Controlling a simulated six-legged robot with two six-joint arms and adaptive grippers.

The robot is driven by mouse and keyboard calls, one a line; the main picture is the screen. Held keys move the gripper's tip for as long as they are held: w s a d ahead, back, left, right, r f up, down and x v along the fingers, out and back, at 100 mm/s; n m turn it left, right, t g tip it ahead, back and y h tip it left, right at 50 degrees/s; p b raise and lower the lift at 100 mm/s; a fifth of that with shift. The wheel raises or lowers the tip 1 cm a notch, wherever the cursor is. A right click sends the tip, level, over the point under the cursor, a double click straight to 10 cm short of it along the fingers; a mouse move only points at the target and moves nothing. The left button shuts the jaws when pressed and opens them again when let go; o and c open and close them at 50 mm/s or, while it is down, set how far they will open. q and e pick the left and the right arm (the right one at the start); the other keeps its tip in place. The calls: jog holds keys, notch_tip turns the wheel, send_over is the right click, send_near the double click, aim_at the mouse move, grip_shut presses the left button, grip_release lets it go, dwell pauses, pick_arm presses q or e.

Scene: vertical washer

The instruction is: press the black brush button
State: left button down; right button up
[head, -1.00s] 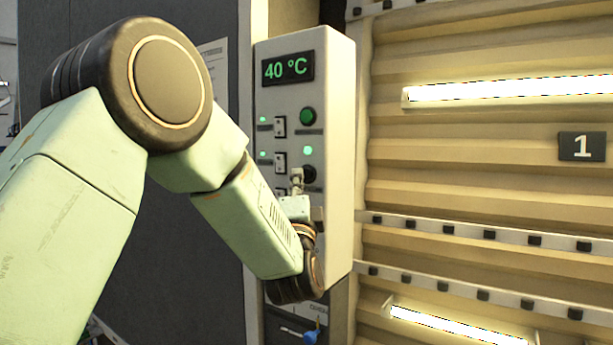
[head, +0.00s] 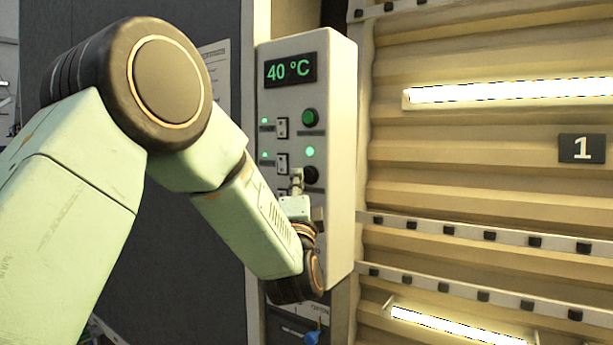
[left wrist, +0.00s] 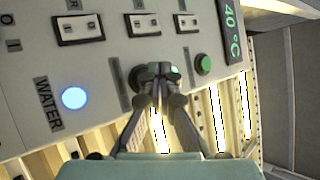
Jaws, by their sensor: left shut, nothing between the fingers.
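The black button (head: 311,175) is on the front of the light grey control panel (head: 338,120), below a lit green lamp (head: 310,152). My left gripper (head: 297,180) is shut and empty, with its tips at the panel just left of the button in the head view. In the left wrist view the shut fingertips (left wrist: 157,71) overlap the black button (left wrist: 136,78), which is partly hidden behind them. I cannot tell whether they touch it or whether it is pressed in. Its label is not readable. My right gripper is not in view.
A green button (head: 310,117) sits above the black one. Rocker switches (head: 282,127) are to its left, below a 40 °C display (head: 290,69). A blue-white lamp marked WATER (left wrist: 74,98) shows in the wrist view. The ribbed washer wall (head: 480,140) stands at the right.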

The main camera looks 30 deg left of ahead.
pick_arm(q)
jog(key=shift+w, duration=0.1)
jog(key=shift+w+d+f, duration=0.1)
jog(key=shift+w+d, duration=0.05)
jog(key=shift+w, duration=0.4)
jog(key=shift+w, duration=0.3)
dwell(0.7)
jog(key=shift+s, duration=0.85)
jog(key=shift+s, duration=0.1)
